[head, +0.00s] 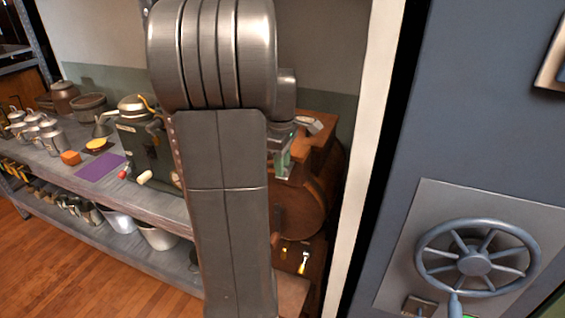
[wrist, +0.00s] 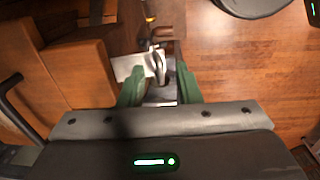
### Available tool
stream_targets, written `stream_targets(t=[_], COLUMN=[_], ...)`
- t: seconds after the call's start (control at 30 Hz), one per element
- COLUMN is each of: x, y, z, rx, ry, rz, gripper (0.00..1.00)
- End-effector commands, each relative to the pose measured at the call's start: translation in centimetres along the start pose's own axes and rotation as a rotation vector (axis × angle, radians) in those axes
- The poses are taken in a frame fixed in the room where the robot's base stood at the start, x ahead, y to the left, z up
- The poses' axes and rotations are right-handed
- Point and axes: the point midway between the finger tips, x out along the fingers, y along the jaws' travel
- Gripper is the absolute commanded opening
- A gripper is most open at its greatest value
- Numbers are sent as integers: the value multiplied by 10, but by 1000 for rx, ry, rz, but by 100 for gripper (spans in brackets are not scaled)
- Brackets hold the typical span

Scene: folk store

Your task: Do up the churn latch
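The wooden churn (head: 310,205) stands right of my arm in the head view, partly hidden behind it. Its wooden body fills the left of the wrist view (wrist: 70,65). A metal latch (wrist: 158,68), a pale plate with a rounded loop, sits at the churn's edge. A grey metal piece also shows on the churn's top in the head view (head: 311,125). My gripper (wrist: 160,82) has its two green fingers apart, one on each side of the latch's near end. I see no clear contact.
A long grey bench (head: 150,205) left of my arm holds a dark green machine (head: 142,140), a purple mat (head: 100,167) and several metal cans. A blue wall panel with a handwheel (head: 474,262) is at right.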

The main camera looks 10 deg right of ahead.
Motion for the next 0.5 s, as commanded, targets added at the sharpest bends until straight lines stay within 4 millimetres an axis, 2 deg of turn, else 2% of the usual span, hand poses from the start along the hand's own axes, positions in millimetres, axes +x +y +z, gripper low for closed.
stream_targets(t=[0.27,0.43,0.5], x=[2,1,1], y=[0,0,0], z=[0,0,0], rx=[0,0,0], ry=[0,0,0], rz=[0,0,0], gripper=[31,0,0])
